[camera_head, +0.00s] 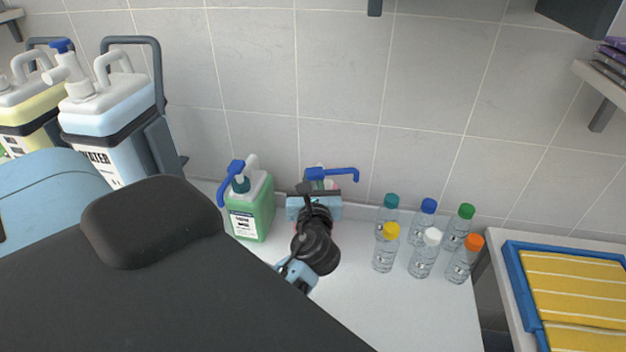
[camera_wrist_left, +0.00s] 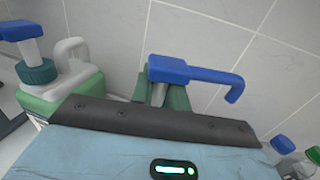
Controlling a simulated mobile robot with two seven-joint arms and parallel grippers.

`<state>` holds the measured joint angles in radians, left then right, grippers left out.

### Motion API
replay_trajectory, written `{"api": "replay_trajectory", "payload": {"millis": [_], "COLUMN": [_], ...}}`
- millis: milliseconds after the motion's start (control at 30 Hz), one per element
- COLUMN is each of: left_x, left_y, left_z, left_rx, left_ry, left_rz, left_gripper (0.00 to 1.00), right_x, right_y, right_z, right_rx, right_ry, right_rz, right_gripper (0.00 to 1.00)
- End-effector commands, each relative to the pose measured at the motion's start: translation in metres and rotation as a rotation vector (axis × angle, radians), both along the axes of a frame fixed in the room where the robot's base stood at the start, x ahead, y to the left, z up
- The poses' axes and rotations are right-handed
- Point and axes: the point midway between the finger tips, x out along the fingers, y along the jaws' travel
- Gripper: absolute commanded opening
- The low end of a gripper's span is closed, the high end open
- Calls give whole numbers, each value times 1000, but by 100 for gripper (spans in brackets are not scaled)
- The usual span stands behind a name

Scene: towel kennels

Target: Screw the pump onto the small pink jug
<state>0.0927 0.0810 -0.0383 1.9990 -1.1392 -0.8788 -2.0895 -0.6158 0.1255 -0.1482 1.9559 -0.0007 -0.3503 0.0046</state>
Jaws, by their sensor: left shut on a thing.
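A blue pump (camera_head: 335,172) with its spout pointing right shows just above my left gripper (camera_head: 316,194) in the head view. The left gripper is shut on the pump. In the left wrist view the pump's head (camera_wrist_left: 192,73) stands upright and its stem is between the green-grey fingertips (camera_wrist_left: 160,96). The small pink jug (camera_head: 334,184) is almost wholly hidden behind the gripper, with only a sliver of pink showing. I cannot tell whether the pump touches the jug's neck. My right gripper is not in view.
A green jug (camera_head: 252,212) with its own blue pump stands close on the left. Several capped clear bottles (camera_head: 424,258) stand to the right. Large canisters (camera_head: 110,120) are at the far left. The tiled wall (camera_head: 340,90) is close behind. The front counter is clear.

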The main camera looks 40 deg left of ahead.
Motion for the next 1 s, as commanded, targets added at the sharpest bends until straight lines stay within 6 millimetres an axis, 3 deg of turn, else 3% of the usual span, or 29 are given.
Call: {"api": "replay_trajectory", "payload": {"millis": [400,433,600,1000], "left_x": [0,0,0,-8], "left_y": [0,0,0,-8], "left_z": [-4,-4,-3,-5], "left_rx": [1,1,1,0], "left_ry": [0,0,-1,1], "left_rz": [0,0,0,-2], "left_gripper": [0,20,41,41], "right_x": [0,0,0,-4], "right_y": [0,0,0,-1], "right_z": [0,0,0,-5], "right_rx": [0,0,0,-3], "right_ry": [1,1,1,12], "right_rz": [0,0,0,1], "right_gripper": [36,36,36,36]}}
